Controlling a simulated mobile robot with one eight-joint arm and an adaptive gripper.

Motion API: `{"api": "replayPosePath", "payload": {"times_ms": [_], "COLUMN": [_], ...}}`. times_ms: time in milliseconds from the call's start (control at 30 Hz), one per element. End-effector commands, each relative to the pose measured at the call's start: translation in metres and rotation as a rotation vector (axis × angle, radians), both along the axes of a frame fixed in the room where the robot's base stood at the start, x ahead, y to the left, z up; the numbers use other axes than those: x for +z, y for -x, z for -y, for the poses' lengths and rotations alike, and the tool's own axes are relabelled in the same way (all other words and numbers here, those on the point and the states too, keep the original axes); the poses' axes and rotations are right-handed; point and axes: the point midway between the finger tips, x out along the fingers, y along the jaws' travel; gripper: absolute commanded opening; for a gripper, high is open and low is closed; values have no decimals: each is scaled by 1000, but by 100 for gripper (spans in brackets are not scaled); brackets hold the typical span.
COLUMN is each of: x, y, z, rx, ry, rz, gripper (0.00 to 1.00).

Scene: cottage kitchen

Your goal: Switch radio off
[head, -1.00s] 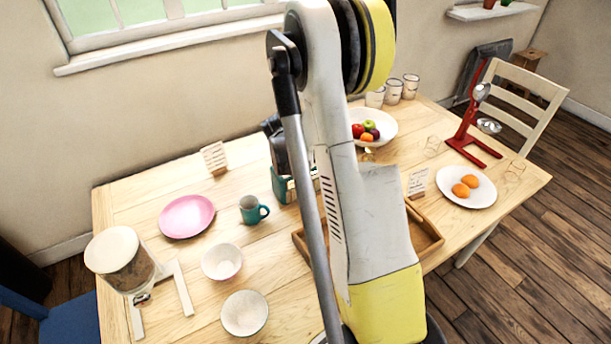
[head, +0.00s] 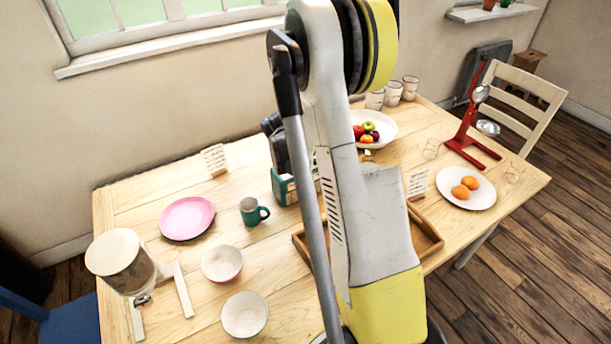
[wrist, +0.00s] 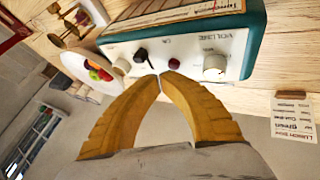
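The radio (wrist: 258,40) has a teal case and a pale front panel, and fills the top of the wrist view. The panel carries a black toggle switch (wrist: 142,57), a dark red round part (wrist: 174,64), a pale knob on the left (wrist: 122,66) and a volume knob (wrist: 214,67) on the right. My gripper (wrist: 157,76) has its yellow fingertips together, just below the switch and the red part. I cannot tell whether they touch the switch. In the head view the radio (head: 284,188) is partly hidden behind my arm, and my fingertips do not show.
A teal mug (head: 250,211) stands left of the radio. A wooden tray (head: 428,236) lies in front, partly behind my arm. A fruit bowl (head: 385,127) is behind, and a small card (head: 418,183) stands to the right. A pink plate (head: 187,218) and bowls are at left.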

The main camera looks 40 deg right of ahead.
Motion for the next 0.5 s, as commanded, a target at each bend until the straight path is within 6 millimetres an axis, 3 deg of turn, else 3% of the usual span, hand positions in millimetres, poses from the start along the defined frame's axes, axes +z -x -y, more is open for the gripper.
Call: {"api": "replayPosePath", "payload": {"times_ms": [167,500], "x": [7,44], "y": [0,0], "z": [0,0], "rx": [0,0], "ry": [0,0], "rz": [0,0], "gripper": [0,0]}}
